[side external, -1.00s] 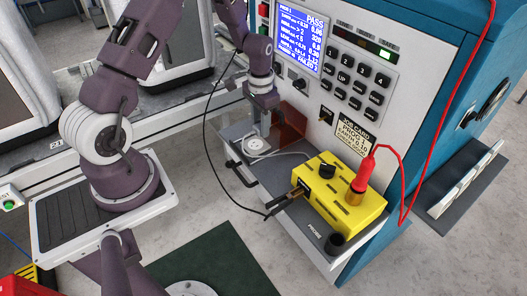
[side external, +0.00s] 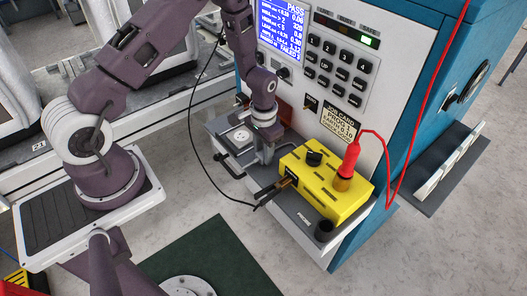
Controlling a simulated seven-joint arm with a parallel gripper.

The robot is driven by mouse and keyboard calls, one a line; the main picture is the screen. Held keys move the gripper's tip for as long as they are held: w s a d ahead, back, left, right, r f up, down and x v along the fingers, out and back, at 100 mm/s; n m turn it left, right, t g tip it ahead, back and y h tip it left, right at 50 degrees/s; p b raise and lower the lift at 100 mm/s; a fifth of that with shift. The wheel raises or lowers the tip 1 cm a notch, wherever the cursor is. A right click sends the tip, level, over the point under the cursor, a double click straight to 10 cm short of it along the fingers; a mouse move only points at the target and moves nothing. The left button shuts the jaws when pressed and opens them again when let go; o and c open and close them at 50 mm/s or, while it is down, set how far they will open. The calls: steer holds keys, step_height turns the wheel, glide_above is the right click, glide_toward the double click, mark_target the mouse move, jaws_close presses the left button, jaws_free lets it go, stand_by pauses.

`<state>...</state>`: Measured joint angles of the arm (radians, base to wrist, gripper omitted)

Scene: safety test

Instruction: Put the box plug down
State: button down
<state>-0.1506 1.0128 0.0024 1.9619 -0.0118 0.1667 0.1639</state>
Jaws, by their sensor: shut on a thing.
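My gripper (side external: 264,155) is low over the grey shelf, just left of the yellow box (side external: 322,182). It is shut on what I take to be the box plug, but the fingers and wrist mostly hide it. I cannot tell whether the plug touches the shelf. A round white socket (side external: 240,137) on the shelf, left of my gripper, shows its face with nothing in it.
A red probe (side external: 349,160) with a red lead stands on the yellow box. A black clip (side external: 272,191) with a black cable is at the box's left end. The test machine's panel (side external: 335,60) rises behind.

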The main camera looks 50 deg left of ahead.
steer(key=shift+f, duration=0.2)
steer(key=shift+f, duration=0.25)
steer(key=c, duration=1)
jaws_free()
steer(key=s+d+r+t, duration=0.1)
steer(key=s+d+r, duration=0.15)
steer(key=r, duration=1.25)
steer(key=s+d+r+t, duration=0.15)
steer(key=s+r, duration=0.25)
steer(key=r, duration=1.1)
steer(key=s+r+t, duration=0.1)
steer(key=s+r, duration=0.1)
steer(key=s, duration=0.3)
steer(key=s+d+r+t, duration=0.1)
steer(key=s+r, duration=0.1)
steer(key=s, duration=0.3)
steer(key=s+r+t, duration=0.1)
steer(key=s+r, duration=0.1)
steer(key=s, duration=0.4)
steer(key=shift+d+r, duration=0.2)
steer(key=shift+d, duration=0.1)
